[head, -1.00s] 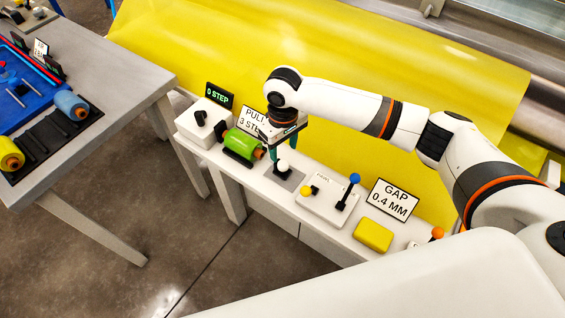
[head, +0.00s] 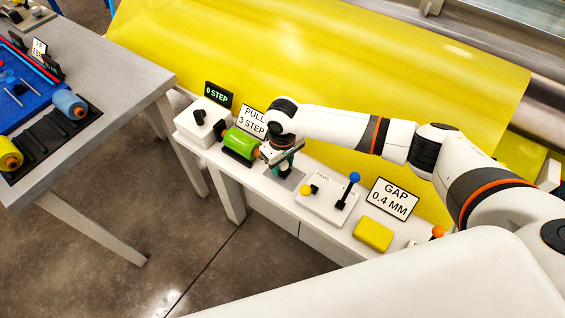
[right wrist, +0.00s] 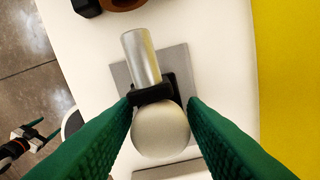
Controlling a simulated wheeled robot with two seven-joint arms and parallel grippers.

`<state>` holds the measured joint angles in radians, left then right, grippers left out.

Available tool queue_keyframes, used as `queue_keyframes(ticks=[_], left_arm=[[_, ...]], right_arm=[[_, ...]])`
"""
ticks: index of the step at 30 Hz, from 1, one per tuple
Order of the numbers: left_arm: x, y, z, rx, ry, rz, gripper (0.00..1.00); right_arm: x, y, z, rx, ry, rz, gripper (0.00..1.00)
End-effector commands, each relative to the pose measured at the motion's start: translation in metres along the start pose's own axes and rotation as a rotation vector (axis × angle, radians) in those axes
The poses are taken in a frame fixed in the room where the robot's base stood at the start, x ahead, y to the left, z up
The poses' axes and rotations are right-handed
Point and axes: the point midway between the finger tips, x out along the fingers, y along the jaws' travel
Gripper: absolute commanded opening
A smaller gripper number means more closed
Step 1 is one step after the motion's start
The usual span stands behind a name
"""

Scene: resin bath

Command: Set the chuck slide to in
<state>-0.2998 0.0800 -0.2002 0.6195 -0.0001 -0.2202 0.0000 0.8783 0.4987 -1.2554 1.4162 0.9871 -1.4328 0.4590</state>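What I take to be the chuck slide is a pale round knob (right wrist: 160,130) with a black collar and a silver rod (right wrist: 141,58), over a grey plate (right wrist: 177,60) on the white bench. In the head view the grey plate (head: 290,181) shows beside the green spool, and my right gripper (head: 283,165) hides the knob. In the right wrist view, my right gripper (right wrist: 161,101) has its green fingers apart, one on each side of the knob. Contact cannot be told. My left gripper (right wrist: 50,125) shows at the left edge there, fingers apart.
Left of the gripper are a green spool (head: 241,144) and a black-knobbed white box (head: 203,120). To the right are a white box with a blue-tipped lever (head: 354,178), a yellow block (head: 373,233) and a GAP sign (head: 390,199). Yellow sheet (head: 330,75) lies behind.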

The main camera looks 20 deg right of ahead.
Motion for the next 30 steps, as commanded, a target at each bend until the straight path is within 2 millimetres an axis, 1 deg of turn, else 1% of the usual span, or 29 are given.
queue_keyframes(ticks=[1, 4, 5, 8, 12, 15, 18, 25, 26, 27, 30], left_arm=[[0.0, 0.0, 0.0, 0.0, -0.001, 0.0, 0.79], [0.0, 0.0, 0.001, 0.0, -0.001, 0.0, 0.79], [0.0, 0.0, 0.001, 0.0, -0.001, 0.0, 0.79], [0.001, 0.0, 0.001, 0.0, -0.001, 0.0, 0.79], [0.005, 0.0, 0.0, 0.0, -0.001, 0.0, 0.79], [0.006, 0.0, 0.0, 0.0, -0.001, 0.0, 0.79], [0.006, 0.0, 0.001, 0.0, -0.002, 0.0, 0.79], [0.006, 0.0, 0.001, 0.0, -0.002, 0.0, 0.79], [0.006, 0.0, 0.001, 0.0, -0.002, 0.0, 0.79], [0.006, 0.0, 0.001, 0.0, -0.002, 0.0, 0.79], [0.006, 0.0, 0.001, 0.0, -0.002, 0.0, 0.79]], right_arm=[[0.0, 0.0, 0.0, 0.001, 0.0, 0.0, 0.17], [0.0, 0.0, 0.0, 0.001, 0.0, 0.0, 0.01], [0.0, 0.0, 0.0, 0.001, 0.0, 0.0, 0.0], [0.0, 0.001, 0.004, 0.001, -0.001, 0.0, 0.0], [0.001, 0.006, 0.023, 0.002, -0.002, -0.002, 0.0], [0.001, 0.009, 0.034, 0.003, 0.0, -0.001, 0.0], [0.001, 0.01, 0.038, 0.002, 0.0, -0.001, 0.0], [0.0, 0.01, 0.038, 0.001, -0.003, 0.0, 0.0], [0.0, 0.01, 0.038, 0.001, -0.003, 0.0, 0.3], [0.0, 0.01, 0.038, 0.001, -0.003, 0.0, 0.36], [0.0, 0.01, 0.038, 0.001, -0.002, 0.0, 0.5]])
